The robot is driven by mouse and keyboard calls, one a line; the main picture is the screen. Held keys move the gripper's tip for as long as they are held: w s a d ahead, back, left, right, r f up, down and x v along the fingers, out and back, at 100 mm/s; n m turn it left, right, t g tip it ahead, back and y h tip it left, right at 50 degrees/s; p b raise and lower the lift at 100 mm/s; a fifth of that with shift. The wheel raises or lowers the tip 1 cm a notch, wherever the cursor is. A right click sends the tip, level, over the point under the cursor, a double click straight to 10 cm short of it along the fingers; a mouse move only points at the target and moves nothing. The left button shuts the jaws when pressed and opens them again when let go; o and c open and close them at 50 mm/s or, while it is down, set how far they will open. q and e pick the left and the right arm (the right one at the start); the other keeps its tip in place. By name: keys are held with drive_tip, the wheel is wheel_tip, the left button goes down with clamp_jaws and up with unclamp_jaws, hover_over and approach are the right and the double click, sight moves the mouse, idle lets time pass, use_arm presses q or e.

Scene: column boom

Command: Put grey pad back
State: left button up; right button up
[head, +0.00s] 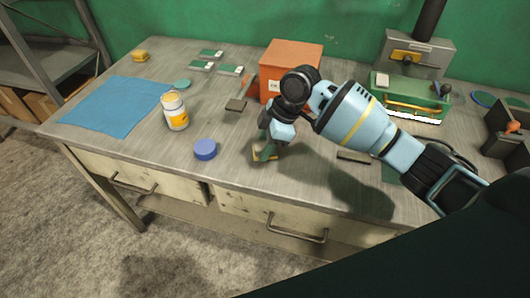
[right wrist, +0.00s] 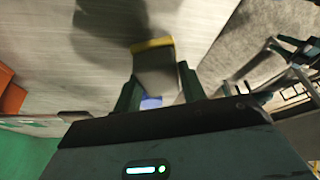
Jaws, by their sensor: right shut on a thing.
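My right gripper (head: 266,146) reaches in from the right, above the front middle of the bench. It is shut on a grey pad with a yellow edge. In the right wrist view the grey pad (right wrist: 156,68) shows between the two dark green fingers, its yellow edge pointing away from the wrist. In the head view mostly the yellow edge shows under the fingers; the rest is hidden. I cannot tell whether the pad touches the bench. My left gripper is not in view.
A blue round lid (head: 205,149) and an open white-and-yellow jar (head: 176,112) stand left of the gripper. A blue cloth (head: 115,106) lies further left. An orange box (head: 291,64) and a green machine (head: 412,92) stand behind. Dark flat pieces (head: 236,104) lie on the bench (head: 130,155).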

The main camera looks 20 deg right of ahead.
drive_tip(key=shift+f, duration=1.75)
drive_tip(key=shift+f, duration=0.1)
drive_tip(key=o, duration=0.9)
drive_tip(key=v, duration=1.2)
drive_tip(key=shift+p, duration=0.4)
